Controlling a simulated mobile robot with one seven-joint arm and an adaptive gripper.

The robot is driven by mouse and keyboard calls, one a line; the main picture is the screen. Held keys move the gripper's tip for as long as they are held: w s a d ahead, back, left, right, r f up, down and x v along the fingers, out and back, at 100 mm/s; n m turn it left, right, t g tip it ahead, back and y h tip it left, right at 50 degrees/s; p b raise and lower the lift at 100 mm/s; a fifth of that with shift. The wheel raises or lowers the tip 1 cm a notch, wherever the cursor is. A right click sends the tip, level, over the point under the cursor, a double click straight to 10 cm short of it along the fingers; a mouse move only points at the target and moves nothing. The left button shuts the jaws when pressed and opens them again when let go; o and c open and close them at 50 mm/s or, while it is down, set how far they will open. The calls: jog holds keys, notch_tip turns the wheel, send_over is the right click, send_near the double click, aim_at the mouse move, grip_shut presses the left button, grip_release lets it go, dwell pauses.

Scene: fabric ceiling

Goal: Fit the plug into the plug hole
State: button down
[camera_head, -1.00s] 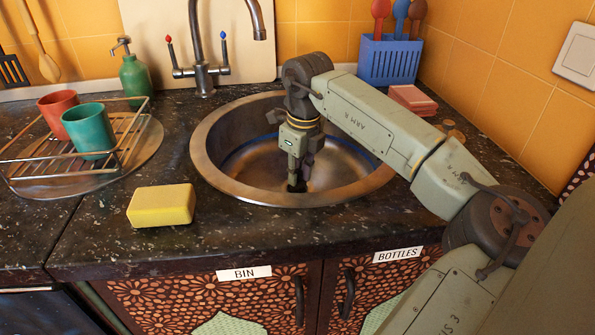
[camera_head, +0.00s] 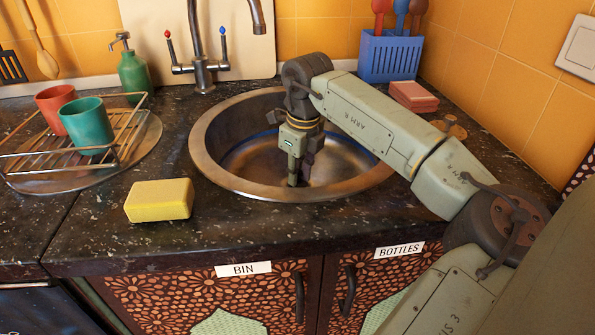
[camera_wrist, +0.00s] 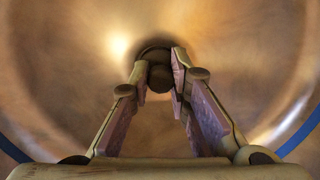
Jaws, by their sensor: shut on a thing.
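My gripper (camera_head: 298,182) reaches down into the round metal sink basin (camera_head: 235,178), its fingertips low near the basin floor. In the wrist view my gripper (camera_wrist: 161,70) is closed around a small dark round piece, the plug (camera_wrist: 160,79), held between the fingertips. A dark curved edge (camera_wrist: 152,46) shows just beyond the fingertips, at the middle of the basin floor. I cannot tell whether it is the rim of the plug hole or part of the plug. The fingers hide most of this spot, so whether the plug sits in the hole is unclear.
The tap (camera_head: 200,62) stands behind the basin. A yellow sponge (camera_head: 159,200) lies on the counter at left, with a wire rack (camera_head: 40,160) holding a red and a green cup. A green soap bottle (camera_head: 133,73), blue utensil holder (camera_head: 390,60) and pink blocks (camera_head: 414,97) stand behind.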

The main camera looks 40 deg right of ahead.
jog(key=shift+f, duration=0.1)
dwell(0.3)
jog(key=c, duration=1.4)
grip_release()
jog(key=o, duration=0.5)
jog(key=shift+o, duration=0.2)
jog(key=shift+r+p, duration=1.5)
jog(key=shift+r, duration=1)
